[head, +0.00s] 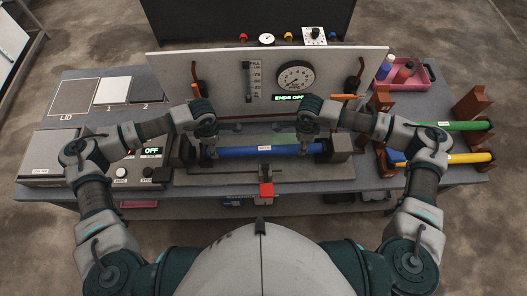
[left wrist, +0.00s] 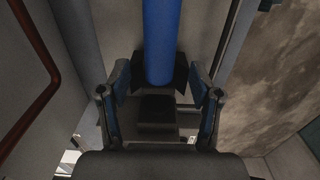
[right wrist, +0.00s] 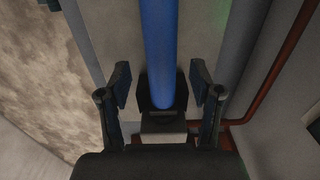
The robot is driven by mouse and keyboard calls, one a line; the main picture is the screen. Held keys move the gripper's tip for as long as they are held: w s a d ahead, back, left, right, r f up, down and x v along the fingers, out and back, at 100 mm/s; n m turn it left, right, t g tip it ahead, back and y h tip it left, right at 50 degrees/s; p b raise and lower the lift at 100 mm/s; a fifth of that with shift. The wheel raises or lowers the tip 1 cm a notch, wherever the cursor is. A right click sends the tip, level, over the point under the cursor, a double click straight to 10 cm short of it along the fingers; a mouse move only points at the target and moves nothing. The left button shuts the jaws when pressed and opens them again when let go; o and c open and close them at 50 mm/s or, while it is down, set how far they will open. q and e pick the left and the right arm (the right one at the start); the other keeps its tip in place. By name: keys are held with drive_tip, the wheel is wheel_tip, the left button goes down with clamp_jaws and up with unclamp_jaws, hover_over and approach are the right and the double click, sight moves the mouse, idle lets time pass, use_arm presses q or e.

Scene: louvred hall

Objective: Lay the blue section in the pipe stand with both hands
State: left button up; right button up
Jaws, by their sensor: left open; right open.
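The blue section (head: 285,150) lies level between the two end blocks of the bench rig, with a small label at its middle. My left gripper (head: 207,136) is above its left end, and my right gripper (head: 308,132) is above its right end. Both are open. In the left wrist view, the blue section (left wrist: 161,40) runs between the spread fingers into a dark block; the right wrist view shows the same of the section (right wrist: 158,50). Gaps show beside it. The brown pipe stand (head: 472,104) is at the right, holding a green pipe (head: 462,126) and a yellow pipe (head: 470,158).
A panel with a round gauge (head: 295,77) and an "ENDS OFF" display stands behind the rig. A pink tray (head: 412,75) with bottles is at back right. A control box (head: 146,172) is at left.

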use_arm(q)
drive_tip(key=shift+d+r, duration=0.1)
drive_tip(key=shift+w+r, duration=0.1)
drive_tip(key=shift+r, duration=0.25)
use_arm(e)
drive_tip(key=shift+d, duration=0.1)
drive_tip(key=shift+r, duration=0.1)
use_arm(q)
wheel_tip(320, 180, up, 11)
use_arm(e)
wheel_tip(320, 180, up, 12)
drive_tip(key=shift+f, duration=0.2)
idle(0.5)
